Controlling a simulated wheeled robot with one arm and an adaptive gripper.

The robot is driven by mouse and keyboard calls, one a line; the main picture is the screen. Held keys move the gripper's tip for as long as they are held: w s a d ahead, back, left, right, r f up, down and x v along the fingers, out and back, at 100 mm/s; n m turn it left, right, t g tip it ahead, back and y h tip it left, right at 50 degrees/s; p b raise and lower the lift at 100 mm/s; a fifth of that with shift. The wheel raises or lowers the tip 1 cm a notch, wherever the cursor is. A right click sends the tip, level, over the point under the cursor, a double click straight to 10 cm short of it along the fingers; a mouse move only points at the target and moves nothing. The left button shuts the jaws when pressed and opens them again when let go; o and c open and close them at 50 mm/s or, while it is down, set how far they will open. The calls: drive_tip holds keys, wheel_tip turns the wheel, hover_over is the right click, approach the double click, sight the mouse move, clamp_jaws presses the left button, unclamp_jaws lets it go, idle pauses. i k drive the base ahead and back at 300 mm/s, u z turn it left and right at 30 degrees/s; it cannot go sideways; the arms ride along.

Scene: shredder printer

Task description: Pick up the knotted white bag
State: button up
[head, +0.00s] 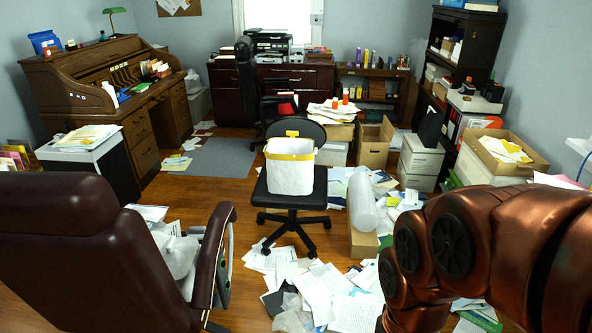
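A white bag-like container with a yellow band around its top (290,168) stands upright on the seat of a black swivel chair (291,198) in the middle of the head view. A small yellow piece sticks up at its back edge. I cannot make out a knot on it. A smaller white bag-like shape (193,80) sits on a bin beside the wooden desk, too small to tell if it is knotted. My copper-coloured arm fills the lower right; my gripper is not in view.
A dark red leather armchair (75,255) blocks the lower left. Papers (318,290) litter the floor around the swivel chair. Cardboard boxes (374,142) and shelves crowd the right. A roll-top desk (100,80) stands at left. Some wooden floor (190,200) is bare left of the swivel chair.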

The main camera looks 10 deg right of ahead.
sight(179, 253)
drive_tip(key=z, duration=0.6)
drive_tip(key=i, duration=0.95)
drive_tip(key=u, duration=3.2)
